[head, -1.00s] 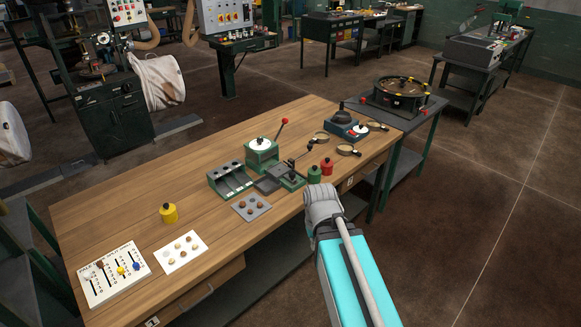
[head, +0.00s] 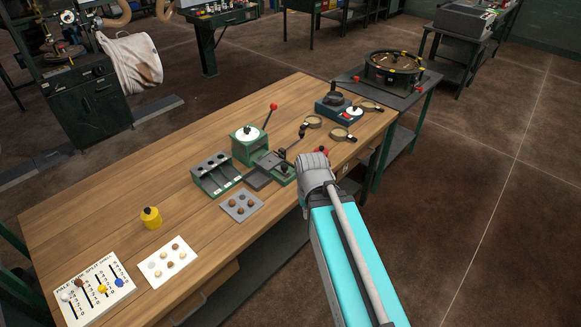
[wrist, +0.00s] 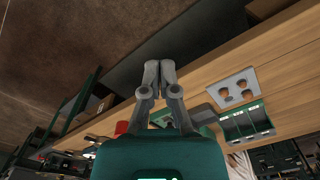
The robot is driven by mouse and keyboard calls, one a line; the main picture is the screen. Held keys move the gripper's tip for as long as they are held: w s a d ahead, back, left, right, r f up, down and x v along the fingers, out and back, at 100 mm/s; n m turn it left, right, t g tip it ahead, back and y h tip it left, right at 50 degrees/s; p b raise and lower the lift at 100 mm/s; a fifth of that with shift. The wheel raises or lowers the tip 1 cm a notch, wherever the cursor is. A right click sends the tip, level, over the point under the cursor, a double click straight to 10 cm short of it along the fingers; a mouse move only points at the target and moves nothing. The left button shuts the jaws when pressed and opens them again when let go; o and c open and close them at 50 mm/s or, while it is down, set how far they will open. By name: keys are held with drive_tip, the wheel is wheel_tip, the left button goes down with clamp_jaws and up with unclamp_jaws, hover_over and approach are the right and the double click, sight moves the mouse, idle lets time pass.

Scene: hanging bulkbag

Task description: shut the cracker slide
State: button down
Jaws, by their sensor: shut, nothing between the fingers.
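The cracker is a green machine (head: 249,146) with a round white top and a red-knobbed lever (head: 272,107), on the wooden bench in the head view. A dark flat plate (head: 259,179) lies low at its front, beside a green block with a dark clamp; I cannot tell for sure whether this plate is the slide or how far open it is. My gripper (wrist: 158,65) shows in the wrist view with its grey fingers together and empty, over the bench's front edge.
A green compartment tray (head: 216,174) and a grey tray with nuts (head: 241,206) stand left of the cracker. Brass-rimmed sieves (head: 342,134) and a scale (head: 342,106) stand right. A yellow pot (head: 151,217) is at left.

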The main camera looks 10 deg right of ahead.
drive_tip(key=w+d+f+m+t+y+b, duration=0.1)
drive_tip(key=w+d+m+t+y+b, duration=0.1)
drive_tip(key=w+m, duration=0.9)
drive_tip(key=w+d+f+m+t+y+b, duration=0.1)
drive_tip(key=w+d+m+t+y+b, duration=0.2)
drive_tip(key=w+d+m+y+b, duration=0.2)
drive_tip(key=w+d+m, duration=0.3)
drive_tip(key=w+m, duration=0.3)
drive_tip(key=m, duration=0.3)
drive_tip(key=shift+w+d+f+m+t+b, duration=0.2)
drive_tip(key=shift+m+t+b, duration=0.1)
drive_tip(key=shift+m+b, duration=0.1)
drive_tip(key=shift+a, duration=0.1)
